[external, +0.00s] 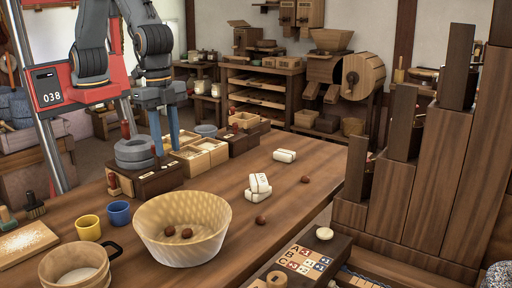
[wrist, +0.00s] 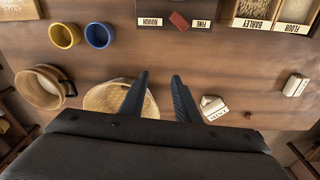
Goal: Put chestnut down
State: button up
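Two brown chestnuts (external: 179,232) lie inside the round woven basket (external: 151,244) on the wooden table. Another chestnut (external: 261,221) lies on the table right of the basket, beside white blocks. One more chestnut (external: 305,180) lies farther right. A single chestnut (wrist: 248,115) shows on the table in the wrist view. My gripper hides part of the basket there.
Yellow (external: 88,227) and blue (external: 118,213) cups and a wooden pail (external: 75,272) stand left of the basket. Grain boxes (external: 209,148) and stacked grey stones (external: 134,152) stand behind. A tall stepped wooden structure (external: 404,207) blocks the right. White blocks (external: 258,187) lie mid-table.

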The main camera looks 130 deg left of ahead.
jog(key=s+a, duration=0.4)
jog(key=s, duration=0.5)
jog(key=s+a+f+n, duration=0.1)
jog(key=s+a, duration=0.4)
jog(key=s, duration=0.5)
jog(key=s+a, duration=0.4)
jog(key=s, duration=0.6)
jog(key=shift+s+a+f+g, duration=0.25)
jog(key=shift+g, duration=0.05)
jog(key=shift+o, duration=1.4)
jog(key=shift+r, duration=0.1)
